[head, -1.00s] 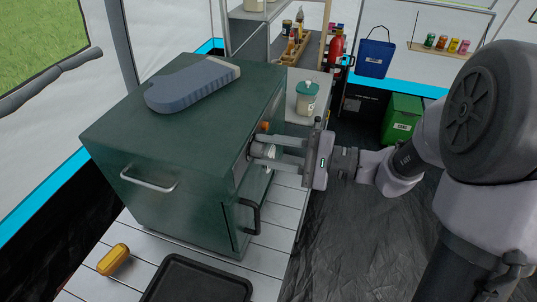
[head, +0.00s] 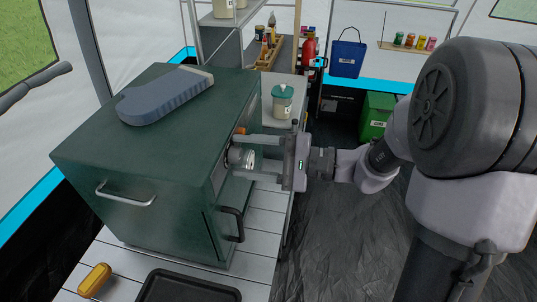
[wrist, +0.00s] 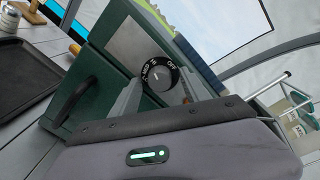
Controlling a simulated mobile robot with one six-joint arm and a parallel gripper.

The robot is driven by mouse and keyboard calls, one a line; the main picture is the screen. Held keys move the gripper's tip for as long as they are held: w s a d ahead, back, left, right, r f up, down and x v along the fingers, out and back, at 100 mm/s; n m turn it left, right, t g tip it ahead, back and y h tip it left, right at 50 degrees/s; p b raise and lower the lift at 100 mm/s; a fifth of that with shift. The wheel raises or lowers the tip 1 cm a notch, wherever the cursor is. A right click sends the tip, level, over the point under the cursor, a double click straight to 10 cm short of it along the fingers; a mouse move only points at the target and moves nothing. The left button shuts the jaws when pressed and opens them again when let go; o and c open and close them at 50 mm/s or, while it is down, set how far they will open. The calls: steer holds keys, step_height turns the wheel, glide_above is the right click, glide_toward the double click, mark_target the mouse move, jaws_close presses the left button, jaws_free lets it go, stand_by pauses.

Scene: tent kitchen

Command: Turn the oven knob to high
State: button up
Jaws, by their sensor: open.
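The dark green oven (head: 150,150) stands on a white slatted table. Its round black knob (wrist: 158,76), on a grey panel, shows OFF, HI and other marks around the dial in the wrist view. The knob's exact setting is too small to read surely. In the head view the silvery knob side (head: 241,157) sticks out from the oven's right face. My gripper (head: 243,156) is open, with one finger on each side of the knob. In the wrist view its fingers (wrist: 160,95) flank the dial; contact cannot be told.
A blue-grey oven mitt (head: 167,94) lies on the oven. A black door handle (head: 235,224) sits below the knob. A dark tray (head: 190,287) and a yellow object (head: 94,280) lie in front. A lidded jar (head: 282,102) stands behind. Open floor lies right.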

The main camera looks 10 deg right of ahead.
steer(key=f+p+v, duration=0.1)
steer(key=p+v, duration=0.2)
steer(key=v, duration=1.4)
steer(key=shift+d+r, duration=0.2)
steer(key=shift+r, duration=0.2)
steer(key=shift+s+a, duration=0.1)
